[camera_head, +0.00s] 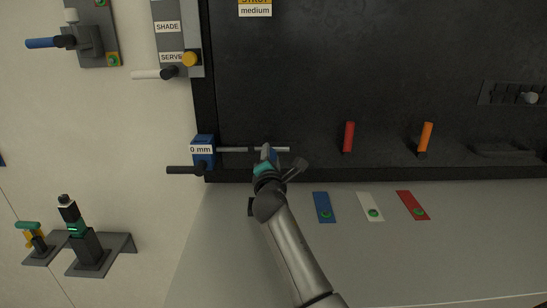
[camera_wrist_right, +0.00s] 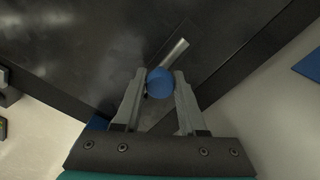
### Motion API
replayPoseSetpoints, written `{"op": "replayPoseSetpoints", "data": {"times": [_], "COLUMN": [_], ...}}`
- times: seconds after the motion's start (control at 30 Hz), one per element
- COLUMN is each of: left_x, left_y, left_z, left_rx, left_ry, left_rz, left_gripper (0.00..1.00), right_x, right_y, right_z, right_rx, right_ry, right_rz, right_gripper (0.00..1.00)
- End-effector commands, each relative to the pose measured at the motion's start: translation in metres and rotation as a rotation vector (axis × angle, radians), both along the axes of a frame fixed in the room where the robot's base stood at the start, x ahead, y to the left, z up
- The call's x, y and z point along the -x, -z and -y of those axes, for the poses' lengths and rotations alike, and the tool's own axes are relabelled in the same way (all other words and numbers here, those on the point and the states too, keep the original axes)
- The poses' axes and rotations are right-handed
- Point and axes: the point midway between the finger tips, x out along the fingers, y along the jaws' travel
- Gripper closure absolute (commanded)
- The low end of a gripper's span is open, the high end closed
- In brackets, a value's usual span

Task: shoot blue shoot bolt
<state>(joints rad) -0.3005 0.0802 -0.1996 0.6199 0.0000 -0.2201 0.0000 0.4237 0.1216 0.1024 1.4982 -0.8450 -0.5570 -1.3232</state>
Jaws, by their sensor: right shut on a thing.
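The shoot bolt's blue block (camera_head: 203,158) sits at the lower left corner of the dark panel, with a "0 mm" label on it. A thin metal rod (camera_head: 240,149) runs right from the block along the panel's lower edge. My right gripper (camera_head: 268,153) is at the rod, well to the right of the block. In the right wrist view its fingers (camera_wrist_right: 159,84) are closed around a round blue knob (camera_wrist_right: 160,81), with the metal rod (camera_wrist_right: 174,52) showing past it. The head view mostly hides the knob behind the gripper. My left gripper is not in view.
A red handle (camera_head: 349,137) and an orange handle (camera_head: 425,138) stand on the panel's lower ledge to the right. Blue (camera_head: 324,206), white (camera_head: 369,202) and red (camera_head: 411,201) plates lie on the grey surface below. A black handle (camera_head: 184,170) juts left of the block.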

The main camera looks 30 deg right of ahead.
Motion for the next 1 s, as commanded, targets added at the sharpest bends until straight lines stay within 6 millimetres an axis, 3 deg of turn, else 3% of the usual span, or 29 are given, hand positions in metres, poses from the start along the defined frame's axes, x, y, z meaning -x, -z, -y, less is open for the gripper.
{"op": "replayPoseSetpoints", "data": {"times": [0.2,0.43,0.47,0.5,0.73,1.0], "left_x": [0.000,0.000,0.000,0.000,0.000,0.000], "left_y": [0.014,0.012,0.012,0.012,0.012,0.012], "left_z": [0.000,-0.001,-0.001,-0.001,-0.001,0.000], "left_rx": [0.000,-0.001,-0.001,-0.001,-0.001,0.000], "left_ry": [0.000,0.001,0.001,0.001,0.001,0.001], "left_rz": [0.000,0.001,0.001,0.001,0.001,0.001], "left_gripper": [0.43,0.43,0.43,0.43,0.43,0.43], "right_x": [-0.017,-0.018,-0.018,-0.018,-0.017,-0.016], "right_y": [0.002,0.000,0.000,0.000,0.000,0.000], "right_z": [-0.029,-0.031,-0.031,-0.031,-0.029,-0.029], "right_rx": [-0.003,-0.003,-0.003,-0.003,-0.002,-0.001], "right_ry": [-0.003,-0.007,-0.007,-0.007,-0.004,-0.002], "right_rz": [0.001,0.001,0.001,0.002,0.001,0.002], "right_gripper": [1.00,1.00,0.59,0.54,0.30,0.30]}}
